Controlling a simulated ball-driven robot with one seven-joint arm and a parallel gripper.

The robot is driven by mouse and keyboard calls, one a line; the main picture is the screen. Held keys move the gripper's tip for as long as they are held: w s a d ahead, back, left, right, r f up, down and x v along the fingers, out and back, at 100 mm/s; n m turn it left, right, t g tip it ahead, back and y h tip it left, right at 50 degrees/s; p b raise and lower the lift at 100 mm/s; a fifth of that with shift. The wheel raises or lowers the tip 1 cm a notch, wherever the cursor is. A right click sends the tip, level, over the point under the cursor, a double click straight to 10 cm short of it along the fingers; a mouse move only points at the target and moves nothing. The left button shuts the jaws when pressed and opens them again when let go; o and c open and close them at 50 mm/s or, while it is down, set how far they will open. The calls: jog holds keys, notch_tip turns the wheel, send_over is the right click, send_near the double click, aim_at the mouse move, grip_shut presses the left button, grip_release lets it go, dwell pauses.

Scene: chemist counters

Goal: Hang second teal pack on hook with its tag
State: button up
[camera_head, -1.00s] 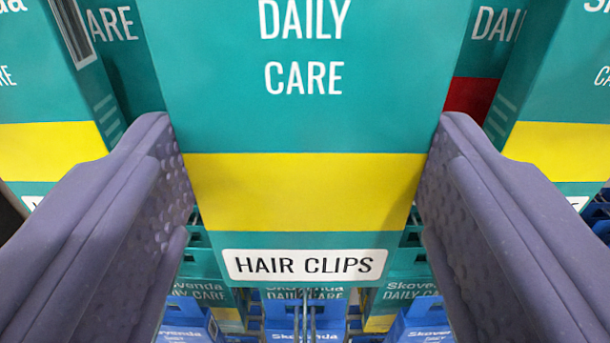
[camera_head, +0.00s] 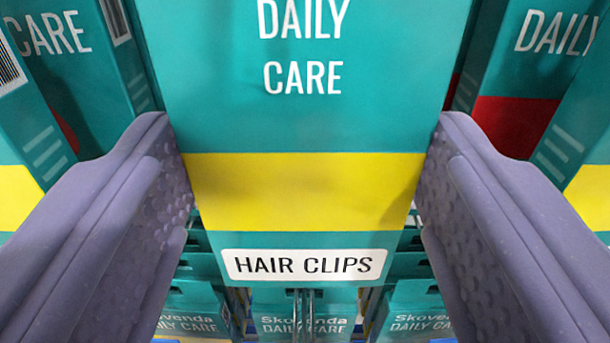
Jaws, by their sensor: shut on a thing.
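A teal pack (camera_head: 300,120) with a yellow band and a white label reading "HAIR CLIPS" fills the middle of the view. My gripper (camera_head: 305,165) is shut on it, with one purple finger against each side. The pack's top and any hang tag are out of view above. Below its lower edge, a pair of thin metal prongs (camera_head: 304,305) shows, perhaps part of a hook; where they end is hidden behind the pack.
Other teal packs hang close on the left (camera_head: 85,60) and on the right (camera_head: 530,60), the right one with a red band. More teal packs (camera_head: 405,310) stand below and behind. There is little free room at either side.

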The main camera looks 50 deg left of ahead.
jog(key=o, duration=1.1)
